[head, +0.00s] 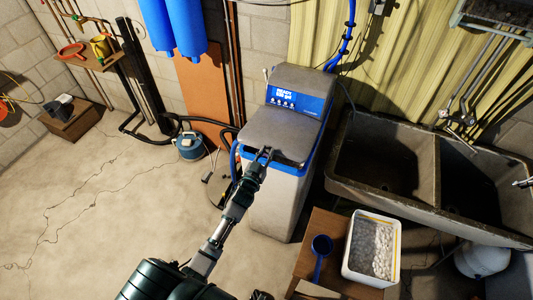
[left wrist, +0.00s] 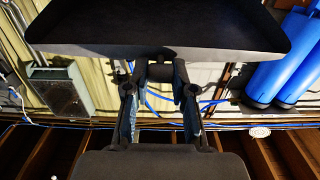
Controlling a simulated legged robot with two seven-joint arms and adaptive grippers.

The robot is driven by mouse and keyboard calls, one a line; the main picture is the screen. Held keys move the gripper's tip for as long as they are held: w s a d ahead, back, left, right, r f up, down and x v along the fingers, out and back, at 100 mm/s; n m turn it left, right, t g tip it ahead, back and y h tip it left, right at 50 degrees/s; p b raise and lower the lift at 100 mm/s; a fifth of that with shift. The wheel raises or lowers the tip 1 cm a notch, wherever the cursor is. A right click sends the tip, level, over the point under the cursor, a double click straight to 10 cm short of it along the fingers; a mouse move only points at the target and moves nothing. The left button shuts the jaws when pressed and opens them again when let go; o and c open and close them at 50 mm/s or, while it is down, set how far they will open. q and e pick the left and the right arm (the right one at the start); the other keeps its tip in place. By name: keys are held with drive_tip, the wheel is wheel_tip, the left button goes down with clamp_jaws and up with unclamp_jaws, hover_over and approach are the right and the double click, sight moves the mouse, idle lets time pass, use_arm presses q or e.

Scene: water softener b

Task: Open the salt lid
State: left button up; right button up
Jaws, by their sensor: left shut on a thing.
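The water softener (head: 273,200) is a tall grey cabinet with a blue front label panel, in the middle of the head view. Its grey salt lid (head: 272,134) covers the front part of the top. My left gripper (head: 263,155) is at the lid's near edge, shut on it. In the left wrist view my two fingers (left wrist: 160,82) meet the edge of the dark lid (left wrist: 160,30), around its middle. I cannot tell whether the lid is slightly raised. A small dark shape at the head view's bottom edge may be my right gripper (head: 262,295); its jaws cannot be made out.
A double stone sink (head: 385,185) stands close on the right. In front, a wooden table (head: 318,228) holds a white tub of salt (head: 371,248) and a blue scoop (head: 321,247). Blue cylinders (head: 173,27) hang behind left. The floor at left is mostly clear.

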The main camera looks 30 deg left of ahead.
use_arm(q)
drive_tip(key=r+p, duration=0.2)
drive_tip(key=r, duration=0.1)
drive_tip(key=shift+w+r+p, duration=0.3)
drive_tip(key=shift+p, duration=0.1)
drive_tip(key=r+p, duration=0.1)
drive_tip(key=w+r+p, duration=0.1)
drive_tip(key=r, duration=0.1)
drive_tip(key=r+p, duration=0.2)
drive_tip(key=shift+w+a, duration=0.1)
drive_tip(key=shift+w, duration=0.3)
drive_tip(key=w+r, duration=0.4)
drive_tip(key=r, duration=0.3)
drive_tip(key=shift+w+a+r, duration=0.15)
drive_tip(key=shift+w+r, duration=0.05)
drive_tip(key=shift+w, duration=0.1)
idle(0.3)
